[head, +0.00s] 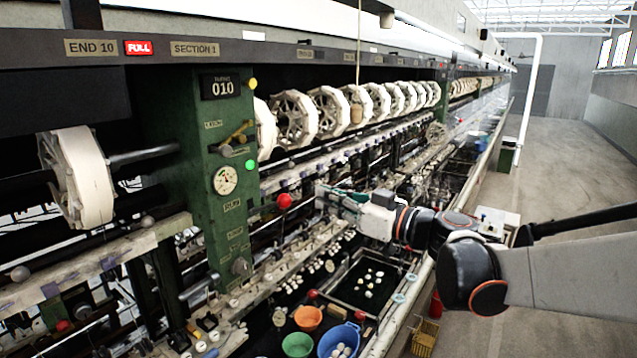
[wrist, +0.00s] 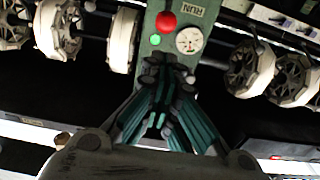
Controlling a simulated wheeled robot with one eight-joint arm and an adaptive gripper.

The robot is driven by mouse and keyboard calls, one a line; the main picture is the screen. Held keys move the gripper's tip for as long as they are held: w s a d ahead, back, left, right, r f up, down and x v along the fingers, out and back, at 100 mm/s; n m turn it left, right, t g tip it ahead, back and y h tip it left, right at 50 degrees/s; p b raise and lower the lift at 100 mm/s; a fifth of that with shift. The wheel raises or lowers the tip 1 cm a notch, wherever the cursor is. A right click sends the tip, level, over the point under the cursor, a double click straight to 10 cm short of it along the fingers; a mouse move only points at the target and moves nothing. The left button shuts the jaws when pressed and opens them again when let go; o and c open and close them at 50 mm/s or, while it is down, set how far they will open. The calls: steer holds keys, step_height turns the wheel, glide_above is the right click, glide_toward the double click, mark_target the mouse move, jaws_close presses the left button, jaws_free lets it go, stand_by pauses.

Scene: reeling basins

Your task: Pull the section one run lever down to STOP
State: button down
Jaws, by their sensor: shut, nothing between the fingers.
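The section one run lever shows as a red ball knob (head: 284,201) on a short dark rod out from the green post (head: 208,190) marked 010. The knob also shows in the wrist view (wrist: 166,22), near a RUN label. My gripper (head: 322,194) is right of the knob in the head view, with a gap between them. In the wrist view my gripper (wrist: 164,85) has its fingers drawn together with nothing held, in front of the post and below the knob in the picture. The lever's rod is hidden in the wrist view.
The post carries a round gauge (head: 225,180), a green lamp (head: 250,165) and a brass handle (head: 238,133). White reels (head: 295,118) run along the machine. Below stand a basin (head: 352,285) and blue (head: 338,340), orange and green bowls. The aisle (head: 560,160) at right is open.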

mark_target(289, 204)
steer(key=x, duration=1.2)
stand_by(0.4)
steer(key=shift+f+b, duration=0.45)
steer(key=shift+b, duration=0.25)
steer(key=shift+f, duration=0.1)
steer(key=shift+s+d+f+b, duration=0.15)
steer(key=shift+f+b, duration=0.3)
steer(key=shift+f, duration=0.1)
steer(key=shift+s+d+f+b, duration=0.1)
steer(key=shift+d+f+b, duration=0.1)
steer(key=shift+f+b, duration=0.3)
steer(key=shift+s+d+f+b, duration=0.15)
steer(key=shift+f+b, duration=0.25)
steer(key=shift+f, duration=0.2)
